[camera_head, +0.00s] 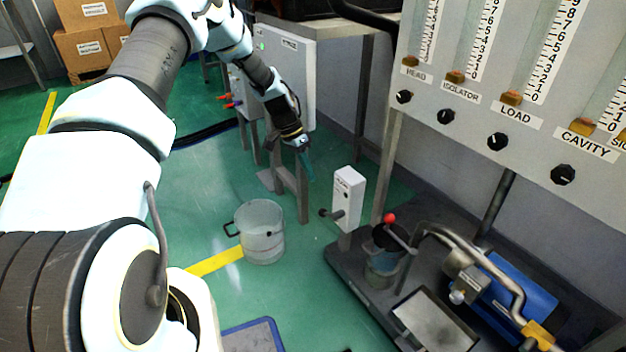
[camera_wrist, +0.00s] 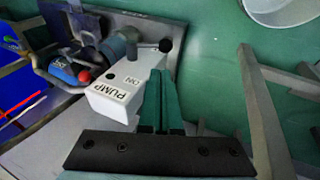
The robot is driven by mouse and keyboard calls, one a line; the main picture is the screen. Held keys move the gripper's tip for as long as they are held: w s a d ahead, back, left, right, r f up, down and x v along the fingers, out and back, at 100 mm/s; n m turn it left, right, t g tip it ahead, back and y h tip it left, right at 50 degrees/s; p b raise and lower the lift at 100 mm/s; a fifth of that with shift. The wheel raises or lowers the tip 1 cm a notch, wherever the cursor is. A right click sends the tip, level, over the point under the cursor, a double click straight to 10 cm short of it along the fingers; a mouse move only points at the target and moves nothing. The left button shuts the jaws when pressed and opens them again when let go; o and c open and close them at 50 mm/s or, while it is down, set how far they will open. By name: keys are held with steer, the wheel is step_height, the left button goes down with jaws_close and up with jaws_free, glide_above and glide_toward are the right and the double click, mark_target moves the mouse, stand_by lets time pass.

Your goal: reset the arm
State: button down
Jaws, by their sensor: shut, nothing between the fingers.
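My arm reaches out from the left in the head view, with my gripper (camera_head: 306,163) pointing down in front of the grey cabinet's legs. In the wrist view my gripper (camera_wrist: 160,76) shows its two teal fingers shut together with nothing between them. The fingertips overlap the white pump switch box (camera_wrist: 122,88) in that picture, which carries a PUMP label and a dark lever. In the head view the same pump switch box (camera_head: 348,196) stands to the right of and below my gripper, apart from it.
A gauge panel (camera_head: 480,110) with several knobs fills the right. The pump skid (camera_head: 430,312) with a red-knobbed lever (camera_head: 389,218) sits lower right. Cardboard boxes (camera_head: 84,48) are stacked at the back left.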

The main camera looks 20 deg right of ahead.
steer(key=shift+r, duration=0.1)
stand_by(0.4)
steer(key=s+a+r+n+t+y, duration=0.15)
steer(key=a+r+n, duration=0.25)
steer(key=a+r, duration=0.45)
steer(key=s+a+r+n+t, duration=0.1)
steer(key=a+r+n+t, duration=0.15)
steer(key=a+r, duration=0.6)
steer(key=s+a+r+n+t+y, duration=0.1)
steer(key=s+a+r+n, duration=0.3)
steer(key=s+a+n, duration=0.75)
steer(key=s+a+r+m+p, duration=0.1)
steer(key=a+r+m+p, duration=0.1)
steer(key=r+p, duration=1.2)
steer(key=a+r+m+p, duration=0.1)
steer(key=a+r+p, duration=0.2)
steer(key=r+p, duration=1.2)
steer(key=shift+s+a+r+m, duration=0.2)
steer(key=shift+s+r+m, duration=0.05)
steer(key=shift+s+m, duration=0.15)
